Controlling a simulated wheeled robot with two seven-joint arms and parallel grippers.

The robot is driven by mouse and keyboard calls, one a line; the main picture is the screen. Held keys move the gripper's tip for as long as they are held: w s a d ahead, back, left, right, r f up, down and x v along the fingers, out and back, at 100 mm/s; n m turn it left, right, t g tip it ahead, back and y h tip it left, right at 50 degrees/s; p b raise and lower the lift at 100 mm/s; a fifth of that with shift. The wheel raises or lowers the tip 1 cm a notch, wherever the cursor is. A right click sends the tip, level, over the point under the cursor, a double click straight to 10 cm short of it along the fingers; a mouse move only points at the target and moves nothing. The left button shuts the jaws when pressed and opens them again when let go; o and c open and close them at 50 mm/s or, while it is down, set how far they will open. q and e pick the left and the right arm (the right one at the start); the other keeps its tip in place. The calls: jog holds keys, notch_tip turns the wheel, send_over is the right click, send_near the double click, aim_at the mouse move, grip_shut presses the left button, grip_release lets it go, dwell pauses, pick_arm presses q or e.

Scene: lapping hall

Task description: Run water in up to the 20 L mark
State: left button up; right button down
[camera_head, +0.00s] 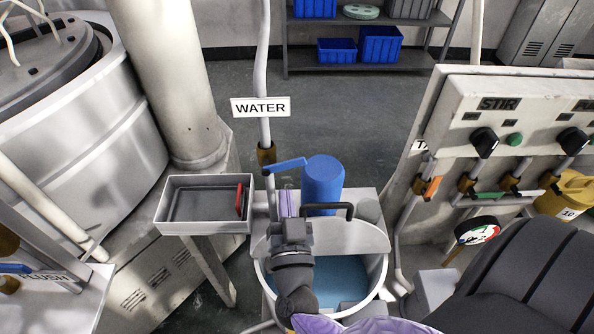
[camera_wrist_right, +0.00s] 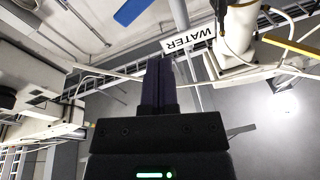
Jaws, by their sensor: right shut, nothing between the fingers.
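The water valve has a blue lever (camera_head: 285,164) on a brass body (camera_head: 266,154), on the vertical pipe under the WATER sign (camera_head: 261,107). The lever lies crosswise to the pipe, pointing right. A blue bar, probably this lever, shows at the top of the right wrist view (camera_wrist_right: 133,11). Below is a round pale tank (camera_head: 381,280) with a bluish surface inside; no 20 L mark is readable. My right gripper (camera_head: 287,203) is shut and empty, below the lever and apart from it. Its dark fingers show in the right wrist view (camera_wrist_right: 158,85). My left gripper is out of view.
A blue cylinder (camera_head: 322,185) stands behind the tank, close right of the lever. A grey tray (camera_head: 175,229) with a red item is to the left. The STIR panel (camera_head: 497,103) and a gauge (camera_head: 478,232) are to the right.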

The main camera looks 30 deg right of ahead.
jog(key=n+t+b, duration=0.1)
jog(key=n+b, duration=0.2)
jog(key=n, duration=0.3)
notch_tip(320, 180, up, 4)
jog(key=n, duration=0.1)
send_over(288, 164)
jog(key=a, duration=0.2)
jog(key=f+b, duration=0.2)
jog(key=s+d+f+b, duration=0.1)
jog(key=shift+f, duration=0.15)
jog(key=shift+d+f+b, duration=0.15)
jog(key=shift+b, duration=0.3)
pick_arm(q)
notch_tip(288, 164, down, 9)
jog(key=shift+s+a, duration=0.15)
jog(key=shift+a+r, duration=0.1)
